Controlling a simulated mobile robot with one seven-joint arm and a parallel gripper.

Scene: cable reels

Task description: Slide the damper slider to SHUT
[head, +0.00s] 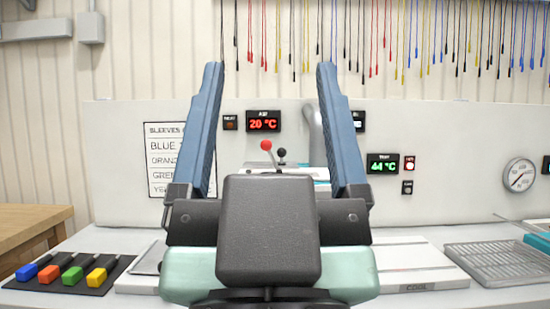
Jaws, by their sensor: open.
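My gripper (269,70) fills the middle of the head view, with its two blue fingers pointing up and wide apart. It is open and nothing shows between its fingers except the background. Behind it, a lever with a red knob (266,146) and a black knob (281,153) stand at a white unit (318,173). My gripper's dark body hides the lower part of these. I cannot make out a part marked as the damper slider or a SHUT mark; it may be hidden or be one of these knobs.
A black mat with blue, orange, green and yellow blocks (96,277) lies at left. A white plate marked COOL (420,266) and a wire rack (500,263) lie at right. Red (263,121) and green (383,164) displays and a gauge (519,174) are on the back panel.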

